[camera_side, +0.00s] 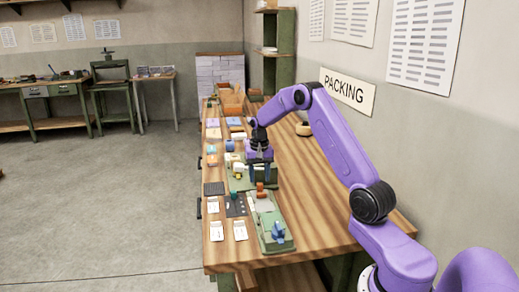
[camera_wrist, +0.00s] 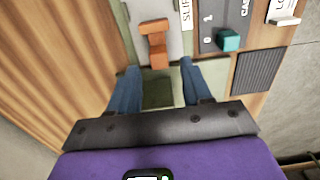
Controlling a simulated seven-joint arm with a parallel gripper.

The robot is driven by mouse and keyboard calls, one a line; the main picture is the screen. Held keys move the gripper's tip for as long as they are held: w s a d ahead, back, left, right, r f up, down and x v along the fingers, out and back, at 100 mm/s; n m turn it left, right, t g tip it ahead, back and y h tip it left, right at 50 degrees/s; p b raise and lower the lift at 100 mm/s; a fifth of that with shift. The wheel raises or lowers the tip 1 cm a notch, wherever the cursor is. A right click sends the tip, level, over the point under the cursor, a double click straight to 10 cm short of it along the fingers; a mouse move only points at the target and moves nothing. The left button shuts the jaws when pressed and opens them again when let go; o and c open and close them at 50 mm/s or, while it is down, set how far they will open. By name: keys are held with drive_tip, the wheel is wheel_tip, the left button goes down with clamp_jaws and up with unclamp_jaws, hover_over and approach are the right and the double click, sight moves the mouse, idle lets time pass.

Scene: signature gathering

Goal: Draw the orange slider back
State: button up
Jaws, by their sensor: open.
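The orange slider (camera_side: 260,189) is a small upright piece on a pale track plate (camera_side: 262,204) set on a green base (camera_side: 270,244). In the wrist view the orange slider (camera_wrist: 155,42) shows as a T-like shape just beyond my fingers. My gripper (camera_side: 260,177) hangs over the bench on the far side of the slider, pointing down. In the wrist view its two blue fingers (camera_wrist: 157,72) are spread apart with nothing seen held between them. The slider lies close ahead of the gap; I cannot tell whether a finger touches it.
A dark panel with a teal knob (camera_wrist: 228,40) and a dark ribbed pad (camera_wrist: 257,71) lie beside the slider. A blue piece (camera_side: 278,232) stands on the green base's near end. White cards (camera_side: 216,231) lie left. Bare wood (camera_side: 325,217) is clear at right.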

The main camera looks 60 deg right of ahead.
sight(260, 183)
wheel_tip(260, 183, up, 15)
drive_tip(key=shift+f, duration=0.15)
idle(0.5)
drive_tip(key=s+a+n, duration=0.3)
drive_tip(key=s+a, duration=0.1)
drive_tip(key=a, duration=0.5)
drive_tip(key=s+a+n, duration=0.3)
drive_tip(key=a+n, duration=0.1)
drive_tip(key=a, duration=0.6)
drive_tip(key=s+a+n, duration=0.3)
drive_tip(key=s+a, duration=0.1)
drive_tip(key=a, duration=0.5)
drive_tip(key=s+a+f+n, duration=0.2)
drive_tip(key=s+n, duration=0.3)
drive_tip(key=s, duration=0.7)
drive_tip(key=s+a+f+n, duration=0.1)
drive_tip(key=s+f+n, duration=0.2)
drive_tip(key=s, duration=1)
drive_tip(key=n, duration=0.3)
drive_tip(key=shift+s+a+n, duration=0.2)
drive_tip(key=shift+a+n, duration=0.1)
drive_tip(key=shift+a, duration=0.1)
